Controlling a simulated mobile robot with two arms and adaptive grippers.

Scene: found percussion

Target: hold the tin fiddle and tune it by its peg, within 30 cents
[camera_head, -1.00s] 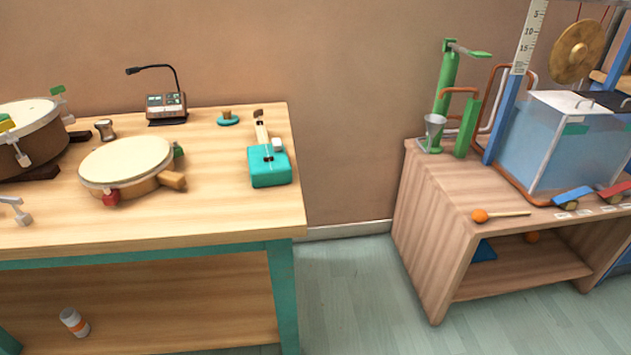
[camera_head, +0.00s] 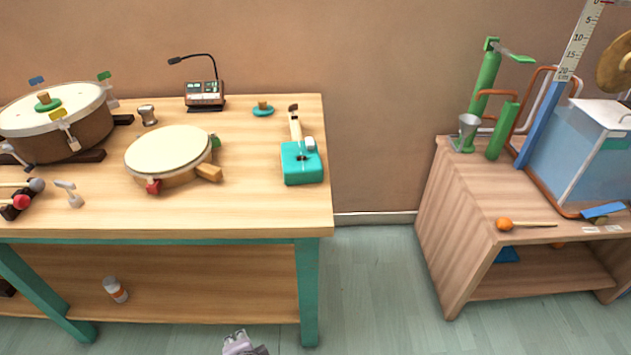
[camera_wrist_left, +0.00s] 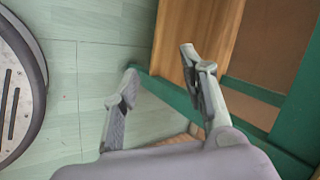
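The tin fiddle (camera_head: 302,163) has a teal box body and a pale neck with a dark head (camera_head: 293,108). It lies on the right end of the wooden table, neck pointing to the wall. The tuning peg is too small to make out. My left gripper (camera_wrist_left: 158,72) is open and empty in the left wrist view, over the floor beside the table's teal frame. A grey gripper-like part shows at the bottom edge of the head view, well below the fiddle; I cannot tell which arm it belongs to.
A frame drum (camera_head: 168,153) and a larger drum (camera_head: 58,135) stand left of the fiddle. A microphone device (camera_head: 204,94) and a teal disc with a knob (camera_head: 263,110) are behind. A wooden cabinet (camera_head: 460,230) stands right, across a floor gap.

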